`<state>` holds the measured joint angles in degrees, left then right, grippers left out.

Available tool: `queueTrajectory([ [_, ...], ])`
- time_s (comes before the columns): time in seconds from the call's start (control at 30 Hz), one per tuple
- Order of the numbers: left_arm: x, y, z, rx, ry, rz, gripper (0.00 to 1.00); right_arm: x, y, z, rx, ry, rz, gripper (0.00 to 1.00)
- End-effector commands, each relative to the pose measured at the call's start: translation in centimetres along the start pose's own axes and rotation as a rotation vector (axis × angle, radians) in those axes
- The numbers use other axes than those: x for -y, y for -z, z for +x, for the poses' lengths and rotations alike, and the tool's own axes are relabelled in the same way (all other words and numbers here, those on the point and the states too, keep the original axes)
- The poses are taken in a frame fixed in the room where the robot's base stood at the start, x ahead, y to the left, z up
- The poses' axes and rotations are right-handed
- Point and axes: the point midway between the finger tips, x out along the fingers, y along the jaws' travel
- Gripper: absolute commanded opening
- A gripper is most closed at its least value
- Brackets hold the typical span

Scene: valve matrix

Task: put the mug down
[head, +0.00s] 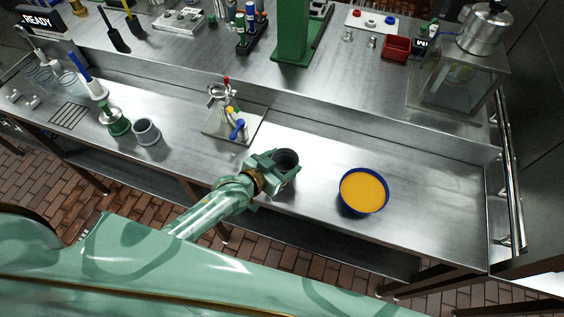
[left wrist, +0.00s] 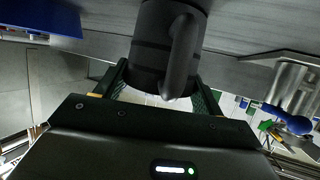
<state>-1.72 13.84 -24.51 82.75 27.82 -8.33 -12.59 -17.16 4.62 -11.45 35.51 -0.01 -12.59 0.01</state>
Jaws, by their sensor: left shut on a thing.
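A dark grey mug (head: 287,159) is between the fingers of my left gripper (head: 279,168), over the front part of the steel counter. The left wrist view shows the mug (left wrist: 168,45) close up, with its handle facing the camera. My left gripper (left wrist: 160,88) is shut on the mug, one finger on each side of it. I cannot tell whether the mug's base touches the counter. My right gripper is not in view.
A blue bowl with orange contents (head: 363,190) stands right of the mug. A valve fitting with a blue lever (head: 238,130) stands on a plate behind left. A grey cup (head: 146,132) is farther left. Steel counter (head: 440,200) is bare right of the bowl.

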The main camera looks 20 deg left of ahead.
Motion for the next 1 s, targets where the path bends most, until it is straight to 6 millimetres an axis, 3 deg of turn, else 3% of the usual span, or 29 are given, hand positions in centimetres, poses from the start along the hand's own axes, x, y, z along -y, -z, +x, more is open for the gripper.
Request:
queueTrajectory([
  [0.13,0.0,-0.3,0.1,0.001,0.0,0.0,0.47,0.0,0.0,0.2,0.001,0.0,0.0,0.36],
  [0.17,0.0,-0.3,0.1,0.001,0.0,0.0,0.71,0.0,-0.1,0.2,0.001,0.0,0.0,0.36],
  [0.23,0.0,-0.2,0.1,0.001,0.0,0.0,0.9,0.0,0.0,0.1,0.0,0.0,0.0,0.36],
  [0.53,0.0,-0.1,0.0,0.001,0.0,0.0,0.9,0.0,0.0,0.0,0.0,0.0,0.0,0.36],
  [0.63,0.0,0.0,-0.9,0.003,0.0,0.0,0.9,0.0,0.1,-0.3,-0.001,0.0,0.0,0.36],
  [1.0,0.0,0.1,-9.1,0.003,-0.001,0.002,0.9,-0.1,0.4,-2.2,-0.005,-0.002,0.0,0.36],
])
